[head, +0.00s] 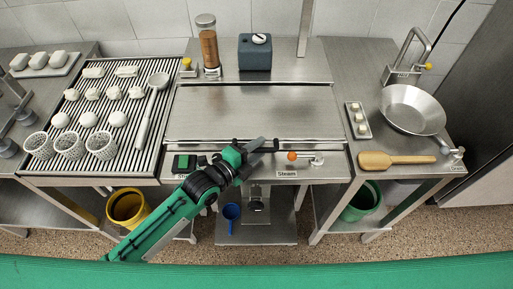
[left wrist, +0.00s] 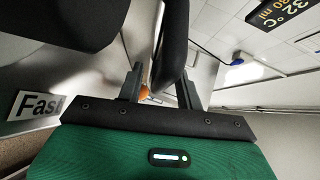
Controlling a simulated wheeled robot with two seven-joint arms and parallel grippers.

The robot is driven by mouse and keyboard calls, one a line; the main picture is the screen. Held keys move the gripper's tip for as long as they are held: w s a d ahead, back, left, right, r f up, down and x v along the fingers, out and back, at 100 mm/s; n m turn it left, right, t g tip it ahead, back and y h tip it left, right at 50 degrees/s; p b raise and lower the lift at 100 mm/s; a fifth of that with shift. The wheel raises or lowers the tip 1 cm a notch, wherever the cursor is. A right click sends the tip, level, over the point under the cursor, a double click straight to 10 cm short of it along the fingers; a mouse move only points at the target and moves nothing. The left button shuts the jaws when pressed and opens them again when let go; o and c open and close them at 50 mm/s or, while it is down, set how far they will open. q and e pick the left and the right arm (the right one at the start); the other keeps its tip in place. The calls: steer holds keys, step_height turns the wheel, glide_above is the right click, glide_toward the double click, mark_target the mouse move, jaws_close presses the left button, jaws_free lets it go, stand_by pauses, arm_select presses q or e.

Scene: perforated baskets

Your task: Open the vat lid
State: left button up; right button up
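The vat lid (head: 255,110) is a flat steel panel in the middle of the counter, lying level and closed. My left gripper (head: 262,146) is at the lid's front edge, above the front control panel. In the left wrist view, my left gripper's fingers (left wrist: 160,85) stand apart. A dark bar (left wrist: 174,35), which looks like the lid's handle, runs up between them. A small gap shows beside the bar, so a firm grip is not visible. The gripper hides the handle in the head view. My right gripper is not in view.
An orange knob (head: 292,156) and a "Steam" label (head: 287,174) are right of my gripper on the front panel. A ribbed rack (head: 75,145) with baskets (head: 69,146) is left. A pan (head: 411,108) and wooden paddle (head: 395,160) are right. A grey block (head: 255,55) stands behind the lid.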

arm_select(q)
steer(key=shift+c, duration=0.9)
jaws_close()
